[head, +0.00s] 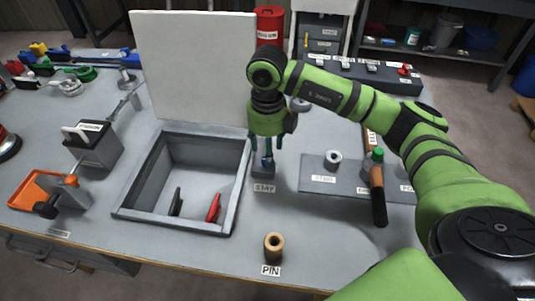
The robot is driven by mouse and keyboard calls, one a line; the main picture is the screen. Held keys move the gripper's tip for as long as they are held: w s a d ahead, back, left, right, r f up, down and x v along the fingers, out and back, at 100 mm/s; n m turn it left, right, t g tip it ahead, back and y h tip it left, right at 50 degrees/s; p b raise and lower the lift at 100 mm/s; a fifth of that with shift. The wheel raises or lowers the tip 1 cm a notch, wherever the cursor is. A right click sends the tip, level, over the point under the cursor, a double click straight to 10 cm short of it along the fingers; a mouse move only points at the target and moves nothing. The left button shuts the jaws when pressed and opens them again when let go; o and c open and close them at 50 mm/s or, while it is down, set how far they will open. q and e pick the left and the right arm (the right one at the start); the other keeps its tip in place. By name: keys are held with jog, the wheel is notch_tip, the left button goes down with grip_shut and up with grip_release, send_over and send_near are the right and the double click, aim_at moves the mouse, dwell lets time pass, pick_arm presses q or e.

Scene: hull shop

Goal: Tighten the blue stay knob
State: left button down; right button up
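The blue stay knob (267,160) is small and sits on top of a grey block behind the "STAY" label (264,188), at the right side of the open hatch frame. My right gripper (266,164) points straight down over it from above. Its two fingers stand apart on either side of the knob, and gaps seem to show between fingers and knob. The gripper partly hides the knob and block. My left gripper is not in view.
A white lid panel (192,68) stands upright behind the hatch frame (124,208). A tan cylinder (273,246) stands by the "PIN" label. A grey mat (318,181) lies right, with a black-handled tool (378,205). An orange tray (30,188) is left.

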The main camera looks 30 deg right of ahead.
notch_tip(320, 180, up, 8)
jog(key=shift+r, duration=0.25)
dwell(0.4)
